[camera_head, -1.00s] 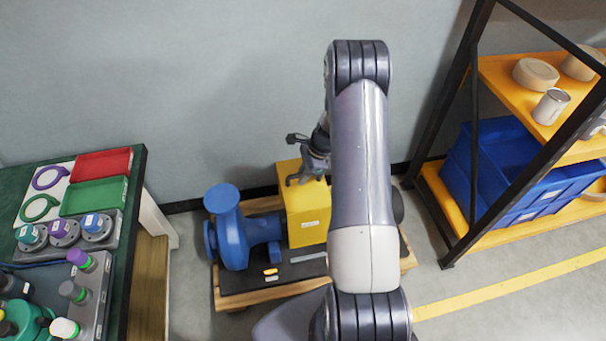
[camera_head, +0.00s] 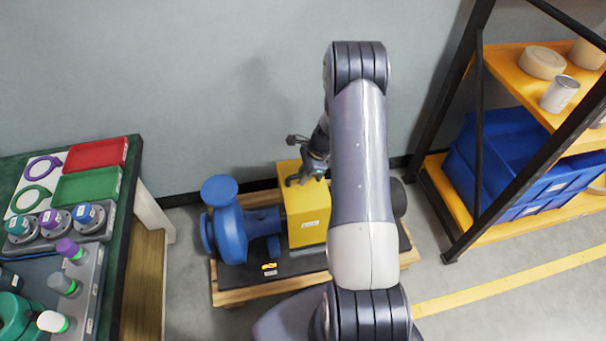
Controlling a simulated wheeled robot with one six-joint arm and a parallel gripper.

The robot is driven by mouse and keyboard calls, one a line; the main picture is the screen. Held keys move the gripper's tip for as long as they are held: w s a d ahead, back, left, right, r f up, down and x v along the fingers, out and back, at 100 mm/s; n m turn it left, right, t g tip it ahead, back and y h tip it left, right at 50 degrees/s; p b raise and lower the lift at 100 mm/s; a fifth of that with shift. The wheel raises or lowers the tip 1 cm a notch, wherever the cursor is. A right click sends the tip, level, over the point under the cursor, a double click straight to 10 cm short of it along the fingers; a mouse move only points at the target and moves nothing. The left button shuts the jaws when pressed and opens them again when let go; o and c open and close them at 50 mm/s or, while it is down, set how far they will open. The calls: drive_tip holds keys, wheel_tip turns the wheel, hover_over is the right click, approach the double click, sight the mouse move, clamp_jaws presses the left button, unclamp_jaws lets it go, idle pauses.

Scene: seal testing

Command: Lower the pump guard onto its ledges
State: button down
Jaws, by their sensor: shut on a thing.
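The yellow pump guard (camera_head: 307,214) is a box with a small white label on its front. It stands upright over the middle of the pump set, between the blue pump (camera_head: 230,232) and the dark motor end (camera_head: 398,198). My gripper (camera_head: 304,181) is shut on the guard at its top. My arm hides the guard's right side. The ledges cannot be made out, so I cannot tell whether the guard rests on them.
The pump set stands on a dark plate on a wooden pallet (camera_head: 229,296). A green workbench (camera_head: 125,215) with trays and parts is at the left. A black-framed rack (camera_head: 455,245) with orange shelves and blue crates is at the right. The wall is close behind.

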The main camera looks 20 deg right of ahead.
sight(303, 187)
idle(0.4)
drive_tip(key=shift+w+f+b, duration=0.1)
drive_tip(key=shift+f+b, duration=1.15)
drive_tip(key=shift+f, duration=0.4)
drive_tip(key=shift+f+b, duration=1.2)
drive_tip(key=shift+f, duration=0.35)
drive_tip(key=shift+s+f+b, duration=0.25)
drive_tip(key=shift+f+b, duration=0.5)
drive_tip(key=shift+f, duration=0.3)
idle(0.4)
drive_tip(key=c, duration=1.3)
unclamp_jaws()
drive_tip(key=shift+w, duration=0.1)
wheel_tip(303, 187, up, 9)
drive_tip(key=p, duration=0.6)
